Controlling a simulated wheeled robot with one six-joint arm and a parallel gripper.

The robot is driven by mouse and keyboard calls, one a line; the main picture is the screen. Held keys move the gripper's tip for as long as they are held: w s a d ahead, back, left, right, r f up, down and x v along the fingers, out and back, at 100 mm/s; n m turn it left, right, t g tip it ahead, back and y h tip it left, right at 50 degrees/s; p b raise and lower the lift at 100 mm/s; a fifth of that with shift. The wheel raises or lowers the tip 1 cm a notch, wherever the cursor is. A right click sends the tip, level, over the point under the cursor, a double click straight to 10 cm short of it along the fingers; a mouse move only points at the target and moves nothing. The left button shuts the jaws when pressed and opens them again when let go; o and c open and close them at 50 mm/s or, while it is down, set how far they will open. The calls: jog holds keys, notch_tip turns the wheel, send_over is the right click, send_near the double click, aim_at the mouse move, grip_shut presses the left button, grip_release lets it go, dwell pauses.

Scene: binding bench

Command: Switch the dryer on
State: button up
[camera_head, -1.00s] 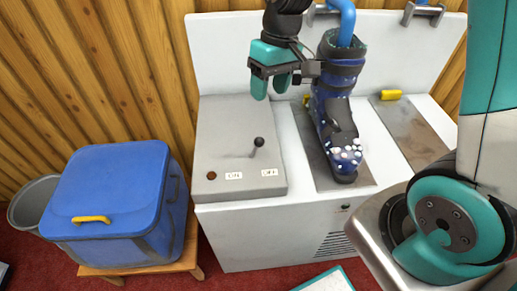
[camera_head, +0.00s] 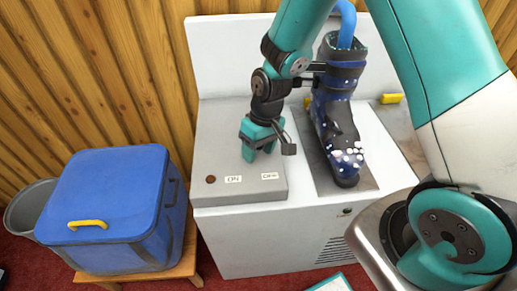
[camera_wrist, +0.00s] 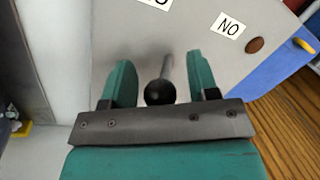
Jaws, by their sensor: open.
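The dryer's grey control box (camera_head: 222,155) carries an ON label (camera_head: 233,179) and an OFF label (camera_head: 270,175). A lever with a black ball knob (camera_wrist: 160,92) rises from the box. In the head view my gripper hides the lever. My gripper (camera_head: 259,152) points down over the box, behind the labels. In the wrist view its teal fingers (camera_wrist: 160,80) are open, one on each side of the knob, with gaps on both sides. The ON label (camera_wrist: 228,25) and part of the OFF label (camera_wrist: 154,2) also show there.
A dark blue ski boot (camera_head: 337,120) stands on the dryer right of my gripper, with a blue pipe (camera_head: 348,22) above it. A blue cool box (camera_head: 112,200) sits on a wooden stool at left, beside a grey bucket (camera_head: 22,208).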

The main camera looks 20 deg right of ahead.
grip_shut()
